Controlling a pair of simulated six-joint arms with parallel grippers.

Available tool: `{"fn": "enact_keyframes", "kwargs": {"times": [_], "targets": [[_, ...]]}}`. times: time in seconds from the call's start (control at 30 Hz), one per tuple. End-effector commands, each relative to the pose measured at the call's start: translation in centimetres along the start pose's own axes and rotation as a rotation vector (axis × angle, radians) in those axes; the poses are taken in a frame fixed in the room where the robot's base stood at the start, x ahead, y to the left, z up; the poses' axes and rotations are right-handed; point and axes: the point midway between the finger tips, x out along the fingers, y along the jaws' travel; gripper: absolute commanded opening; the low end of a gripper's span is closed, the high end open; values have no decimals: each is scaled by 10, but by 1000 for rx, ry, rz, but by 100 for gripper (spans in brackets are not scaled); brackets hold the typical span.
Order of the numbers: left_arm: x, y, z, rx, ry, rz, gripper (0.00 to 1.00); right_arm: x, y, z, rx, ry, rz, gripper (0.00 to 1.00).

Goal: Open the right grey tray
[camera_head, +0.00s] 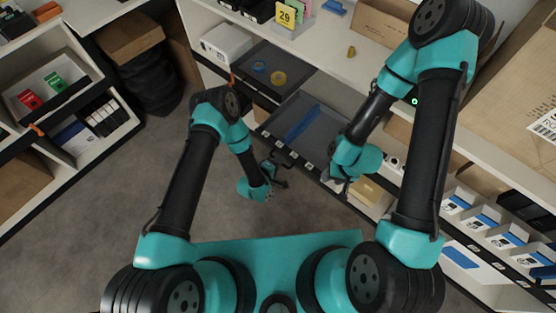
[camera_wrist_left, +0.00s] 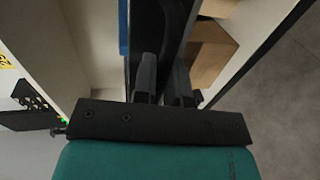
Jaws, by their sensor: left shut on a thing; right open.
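The right grey tray (camera_head: 322,123) is in the middle of the head view, its inside visible from above, with a long blue thing (camera_head: 302,124) lying in it. My left gripper (camera_head: 282,174) is at the tray's front. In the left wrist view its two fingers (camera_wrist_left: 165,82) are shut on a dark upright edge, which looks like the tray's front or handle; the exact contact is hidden. My right gripper (camera_head: 345,183) is open near the tray's right front corner, its fingers small and partly hidden by its wrist.
Cartons (camera_head: 370,194) stand on the lower shelf, also in the left wrist view (camera_wrist_left: 209,55). Grey floor (camera_head: 330,218) is clear before the trays.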

Motion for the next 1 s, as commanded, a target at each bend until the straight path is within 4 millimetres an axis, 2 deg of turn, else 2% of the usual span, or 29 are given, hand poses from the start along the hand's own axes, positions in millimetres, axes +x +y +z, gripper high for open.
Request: {"fn": "enact_keyframes", "kwargs": {"times": [0.07,0.1,0.33,0.57,0.73,0.87,1.0], "targets": [[0,0,0,0,1,1,0,0,0,0,0,0,0,43],[0,0,0,0,1,1,15,0,0,0,0,0,0,43],[0,0,0,0,0,1,36,0,0,0,0,0,0,43],[0,0,0,0,0,0,36,0,0,0,0,0,0,43],[-8,0,-1,-1,1,0,36,0,0,0,0,0,0,43],[-23,-1,-1,-2,1,-2,36,0,0,0,0,0,0,43],[-48,-1,-1,-3,3,-3,36,0,0,0,0,0,0,43]]}}
